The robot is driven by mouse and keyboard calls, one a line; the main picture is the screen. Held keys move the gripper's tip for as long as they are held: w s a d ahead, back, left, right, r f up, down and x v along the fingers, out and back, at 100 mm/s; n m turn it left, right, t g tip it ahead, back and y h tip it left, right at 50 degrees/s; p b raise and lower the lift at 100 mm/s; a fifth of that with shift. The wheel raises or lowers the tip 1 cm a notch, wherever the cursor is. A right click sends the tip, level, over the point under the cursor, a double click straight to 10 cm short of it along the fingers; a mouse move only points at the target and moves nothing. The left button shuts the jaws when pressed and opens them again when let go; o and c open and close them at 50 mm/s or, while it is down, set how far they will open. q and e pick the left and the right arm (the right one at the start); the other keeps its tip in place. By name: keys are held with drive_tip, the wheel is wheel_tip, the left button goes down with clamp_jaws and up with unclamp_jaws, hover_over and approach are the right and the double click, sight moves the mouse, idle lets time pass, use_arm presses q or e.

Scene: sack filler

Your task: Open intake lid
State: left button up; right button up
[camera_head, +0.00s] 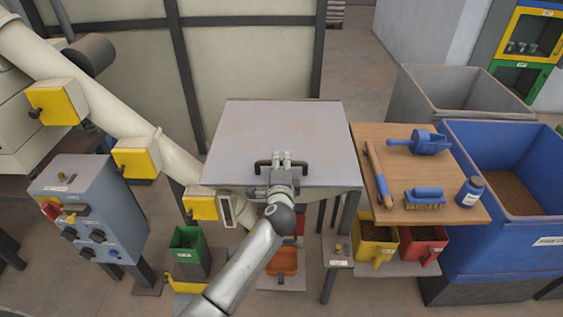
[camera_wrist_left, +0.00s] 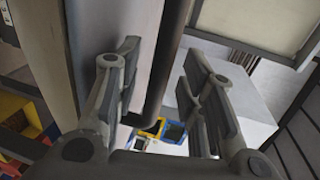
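The grey intake lid (camera_head: 281,130) lies flat and shut on the intake box in the middle of the head view. A dark bar handle (camera_head: 262,166) is fixed near its front edge. My left gripper (camera_head: 283,158) is at the middle of this handle, with my arm reaching up from the bottom. In the left wrist view, the gripper (camera_wrist_left: 158,88) is open. The dark handle (camera_wrist_left: 171,58) runs between its two fingers, with a gap visible on at least the right side. Whether a finger touches it cannot be told. My right gripper is not in view.
A wooden board (camera_head: 420,165) with blue tools and a bottle stands right of the lid. A blue bin (camera_head: 520,165) and grey bin (camera_head: 460,85) lie beyond. A control box (camera_head: 85,210) and slanted pipe (camera_head: 110,105) are at left. The lid's top is clear.

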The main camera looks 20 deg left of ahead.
use_arm(q)
drive_tip(key=shift+w+a+f, duration=0.2)
drive_tip(key=shift+w+a, duration=0.05)
drive_tip(key=shift+w, duration=0.4)
clamp_jaws()
